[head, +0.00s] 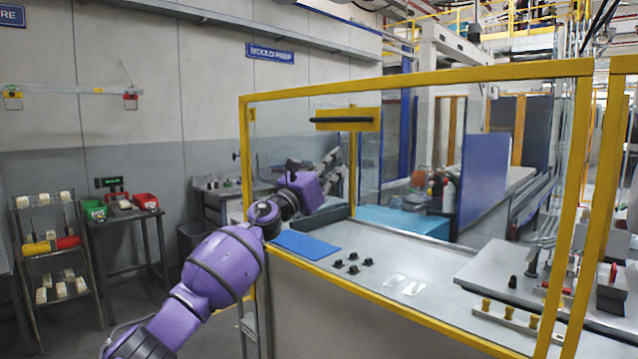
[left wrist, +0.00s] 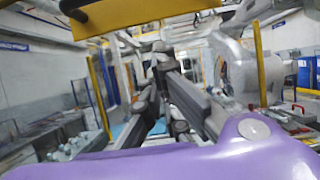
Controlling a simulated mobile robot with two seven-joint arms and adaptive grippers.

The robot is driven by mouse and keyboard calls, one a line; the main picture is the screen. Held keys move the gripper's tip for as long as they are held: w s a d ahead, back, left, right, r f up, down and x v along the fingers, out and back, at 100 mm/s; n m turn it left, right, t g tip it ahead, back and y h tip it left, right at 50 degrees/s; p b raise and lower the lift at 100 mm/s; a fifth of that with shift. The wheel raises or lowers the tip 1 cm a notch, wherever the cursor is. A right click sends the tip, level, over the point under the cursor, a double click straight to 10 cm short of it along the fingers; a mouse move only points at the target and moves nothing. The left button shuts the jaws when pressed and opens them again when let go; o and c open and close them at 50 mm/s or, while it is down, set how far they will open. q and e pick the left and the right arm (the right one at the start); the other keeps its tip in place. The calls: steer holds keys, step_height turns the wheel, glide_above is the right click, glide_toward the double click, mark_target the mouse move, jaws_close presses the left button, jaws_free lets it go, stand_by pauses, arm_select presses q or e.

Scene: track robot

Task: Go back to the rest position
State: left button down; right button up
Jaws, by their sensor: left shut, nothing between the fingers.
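My left arm, purple with dark joints, comes in from the lower left of the head view and reaches over the yellow-framed enclosure's near left corner. My left gripper (head: 329,162) is up above the bench, clear of its surface, with dark fingers toward the upper right. It is shut and empty. In the left wrist view the dark fingers of the left gripper (left wrist: 155,75) show in the middle, above the purple wrist shell. My right gripper is in neither view.
The enclosure's yellow frame (head: 420,82) has a clear panel and a yellow handle plate (head: 346,119). Inside, the grey bench (head: 400,265) carries a blue mat (head: 305,245), several small black parts (head: 353,268) and white pieces (head: 412,288). Shelves and a side table (head: 130,213) stand left.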

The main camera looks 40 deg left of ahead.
arm_select(q)
steer(key=r+b+v, duration=0.1)
steer(key=v, duration=0.7)
steer(key=shift+s, duration=0.35)
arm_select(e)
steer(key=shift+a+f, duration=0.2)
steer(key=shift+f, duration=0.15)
arm_select(q)
steer(key=shift+r, duration=0.1)
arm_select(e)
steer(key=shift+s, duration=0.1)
